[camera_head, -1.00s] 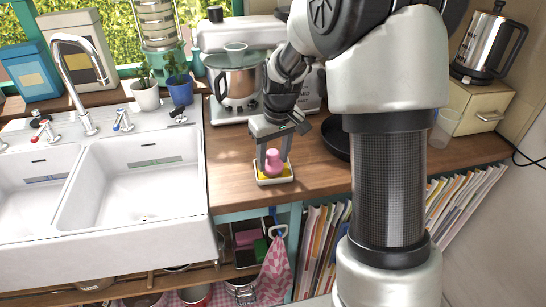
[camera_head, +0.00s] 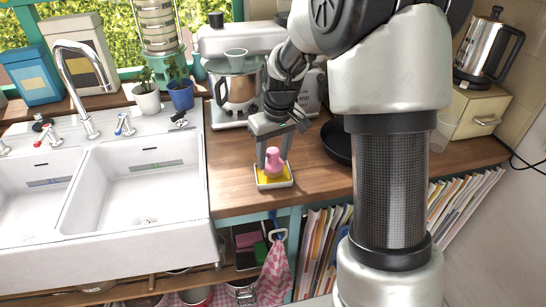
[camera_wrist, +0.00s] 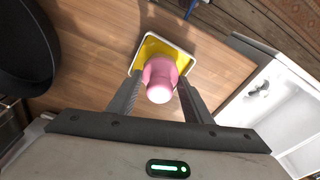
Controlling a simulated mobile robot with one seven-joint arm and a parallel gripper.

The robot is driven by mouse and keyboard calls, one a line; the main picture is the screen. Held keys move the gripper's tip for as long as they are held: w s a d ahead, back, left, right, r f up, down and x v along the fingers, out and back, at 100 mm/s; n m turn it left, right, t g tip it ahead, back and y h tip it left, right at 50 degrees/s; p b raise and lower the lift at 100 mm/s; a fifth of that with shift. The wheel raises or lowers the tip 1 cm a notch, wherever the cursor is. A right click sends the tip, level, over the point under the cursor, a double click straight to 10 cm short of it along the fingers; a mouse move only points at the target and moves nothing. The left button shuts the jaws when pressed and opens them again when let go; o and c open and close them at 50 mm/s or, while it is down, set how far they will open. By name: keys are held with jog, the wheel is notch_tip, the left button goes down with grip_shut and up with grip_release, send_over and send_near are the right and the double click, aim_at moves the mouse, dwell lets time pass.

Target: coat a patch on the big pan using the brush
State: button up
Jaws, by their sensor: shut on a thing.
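The brush, a pink knob-shaped piece (camera_head: 274,161), stands upright over the yellow inside of a small white-rimmed tray (camera_head: 275,187) on the wooden counter. My gripper (camera_head: 273,164) points down with its fingers on either side of the brush and is shut on it. The wrist view shows the brush (camera_wrist: 160,80) between the fingertips (camera_wrist: 160,92), in front of the tray (camera_wrist: 187,58). The brush's lower end is hidden, so I cannot tell whether it touches the yellow. A dark round pan (camera_head: 337,143) sits on the counter to the right, partly behind my arm; it also shows in the wrist view (camera_wrist: 22,50).
A white double sink (camera_head: 140,190) lies left of the tray. A stand mixer (camera_head: 235,90) and a kettle (camera_head: 488,50) are behind. Pots and a pink checked cloth (camera_head: 273,275) are below the counter. Bare counter lies around the tray.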

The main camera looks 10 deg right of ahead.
aim_at(272, 150)
jog(key=shift+r+p, duration=1.45)
jog(key=shift+r, duration=0.85)
jog(key=shift+s+f, duration=0.1)
